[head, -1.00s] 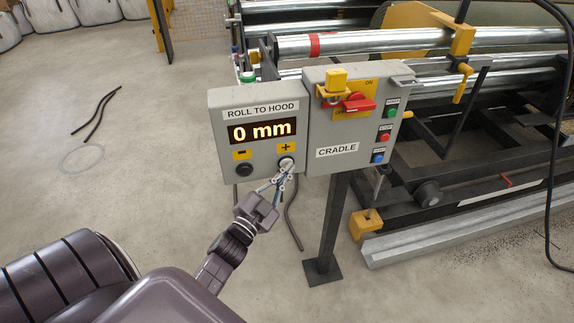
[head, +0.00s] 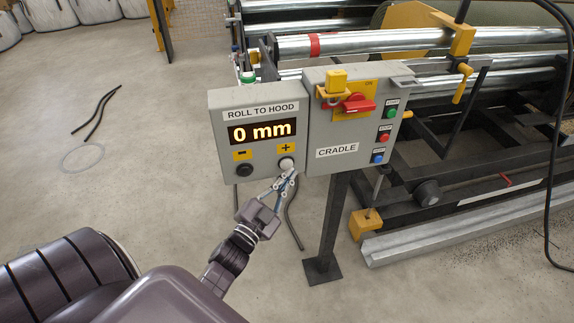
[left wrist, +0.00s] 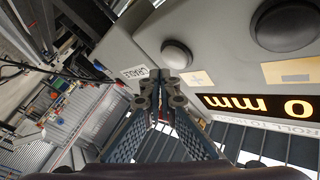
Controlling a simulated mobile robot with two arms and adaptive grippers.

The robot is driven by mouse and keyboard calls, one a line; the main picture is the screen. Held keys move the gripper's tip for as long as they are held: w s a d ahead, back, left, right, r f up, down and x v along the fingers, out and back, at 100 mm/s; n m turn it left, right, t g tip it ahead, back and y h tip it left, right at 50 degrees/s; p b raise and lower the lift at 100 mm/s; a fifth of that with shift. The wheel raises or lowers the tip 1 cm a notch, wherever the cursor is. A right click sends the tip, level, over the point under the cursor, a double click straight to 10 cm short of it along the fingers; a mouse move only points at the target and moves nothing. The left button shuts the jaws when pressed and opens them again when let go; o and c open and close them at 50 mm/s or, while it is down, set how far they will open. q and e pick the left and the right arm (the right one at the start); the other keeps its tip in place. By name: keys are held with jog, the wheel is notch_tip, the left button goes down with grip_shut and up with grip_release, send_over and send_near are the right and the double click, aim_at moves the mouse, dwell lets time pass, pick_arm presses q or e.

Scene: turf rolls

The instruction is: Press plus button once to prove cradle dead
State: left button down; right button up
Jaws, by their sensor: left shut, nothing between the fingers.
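The plus button (head: 287,163) is a pale round knob under a yellow plus label, on the grey ROLL TO HOOD box (head: 222,107). Its display (head: 262,131) reads 0 mm. The dark minus button (head: 244,169) is to its left. My left gripper (head: 290,180) is shut and empty, its tips just below the plus button and seemingly apart from it. In the left wrist view the plus button (left wrist: 177,54) lies beyond the shut fingertips (left wrist: 160,88). The CRADLE box (head: 318,122) adjoins on the right. My right gripper is not in view.
The CRADLE box carries a red rotary switch (head: 357,103) with a yellow lock-like piece (head: 336,80), and green, red and blue buttons. A dark post (head: 329,225) holds up the boxes. A roller machine (head: 480,150) stands behind. Open floor lies to the left.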

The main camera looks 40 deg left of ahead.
pick_arm(q)
jog(key=shift+s+d+p, duration=0.45)
jog(key=shift+s+d, duration=1.1)
jog(key=shift+d, duration=0.25)
